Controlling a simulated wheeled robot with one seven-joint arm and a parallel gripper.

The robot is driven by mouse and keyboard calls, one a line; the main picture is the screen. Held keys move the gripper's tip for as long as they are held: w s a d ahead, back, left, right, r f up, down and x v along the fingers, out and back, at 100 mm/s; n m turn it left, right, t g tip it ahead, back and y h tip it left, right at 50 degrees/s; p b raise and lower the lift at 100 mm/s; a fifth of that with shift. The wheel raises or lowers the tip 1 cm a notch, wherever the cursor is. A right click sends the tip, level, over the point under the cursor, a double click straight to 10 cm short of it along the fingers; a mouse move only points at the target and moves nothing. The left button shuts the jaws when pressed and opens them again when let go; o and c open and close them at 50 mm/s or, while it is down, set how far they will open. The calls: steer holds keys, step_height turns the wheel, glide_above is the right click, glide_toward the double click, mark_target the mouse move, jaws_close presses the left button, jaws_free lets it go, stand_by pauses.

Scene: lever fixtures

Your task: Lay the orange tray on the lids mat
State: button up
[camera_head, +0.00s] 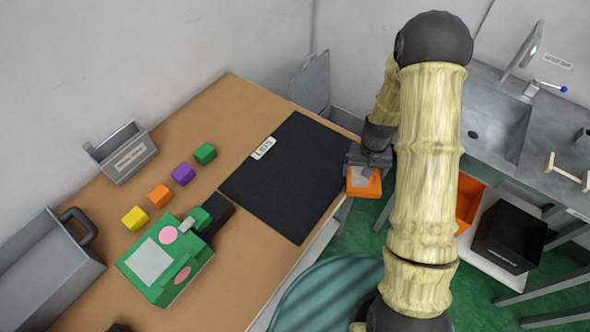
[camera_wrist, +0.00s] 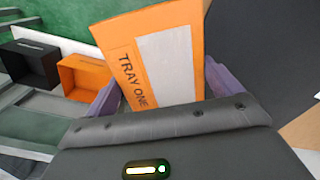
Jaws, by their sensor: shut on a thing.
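The orange tray (camera_head: 364,184) is in my gripper in the head view, off the right edge of the black mat. In the wrist view the tray (camera_wrist: 175,60) shows a pale panel and the label "TRAY ONE". My gripper (camera_wrist: 160,92) has its purple fingers on either side of the tray, shut on it. The lids mat (camera_head: 285,180) is a black rectangle lying bare on the brown table, with a small white "LIDS" label (camera_head: 263,148) at its upper left. The tray's underside is hidden.
A green machine (camera_head: 165,262) and several coloured blocks (camera_head: 182,174) stand left of the mat. A grey labelled bin (camera_head: 130,153) is at the back left. A sink (camera_head: 487,130), black box (camera_head: 510,236) and orange box (camera_head: 468,203) are at the right.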

steer(key=a+r+m+b, duration=0.1)
steer(key=a, duration=0.2)
steer(key=a+r+m+b, duration=0.1)
steer(key=a, duration=0.3)
steer(key=s+a+r+b, duration=0.1)
steer(key=a+r, duration=0.1)
steer(key=a, duration=0.2)
steer(key=shift+m, duration=0.4)
steer(key=s+a+r+m+b, duration=0.2)
steer(key=s+a+r, duration=0.3)
steer(key=a, duration=0.5)
steer(key=shift+m+b, duration=0.4)
steer(key=shift+m, duration=0.3)
steer(key=shift+s+f, duration=0.1)
glide_above(292, 192)
steer(key=shift+f, duration=3.1)
steer(key=shift+f, duration=1.9)
